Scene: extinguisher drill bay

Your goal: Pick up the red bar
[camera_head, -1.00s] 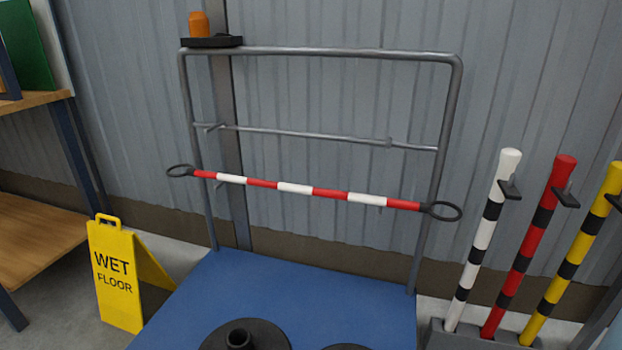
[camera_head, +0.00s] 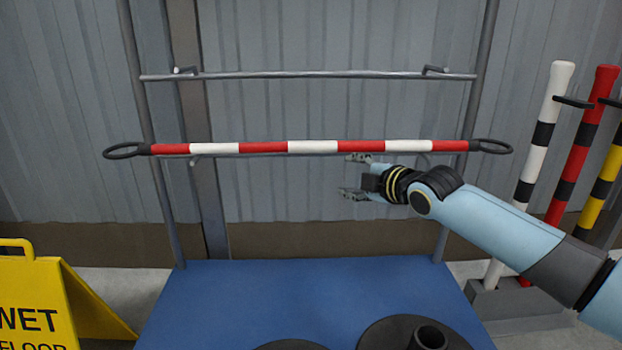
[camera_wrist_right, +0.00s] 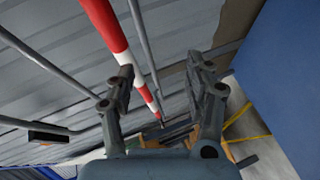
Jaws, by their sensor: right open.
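A red-and-white striped bar (camera_head: 265,147) with black loop ends lies level across the rack, held on hooks. It also shows in the wrist view (camera_wrist_right: 105,27), running from the top left down past the left finger. My right gripper (camera_head: 354,176) is open, just below the bar's right half in the head view. In the wrist view its open fingers (camera_wrist_right: 160,68) have nothing held between them; whether one touches the bar I cannot tell. A red post with black bands (camera_head: 583,140) stands at the right. My left gripper is not in view.
The grey rack frame (camera_head: 475,90) has an empty upper rail (camera_head: 300,74) above the bar. A blue platform (camera_head: 300,285) with black round weights (camera_head: 400,335) lies below. White (camera_head: 545,130) and yellow (camera_head: 607,165) banded posts stand right. A yellow wet-floor sign (camera_head: 35,300) is at left.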

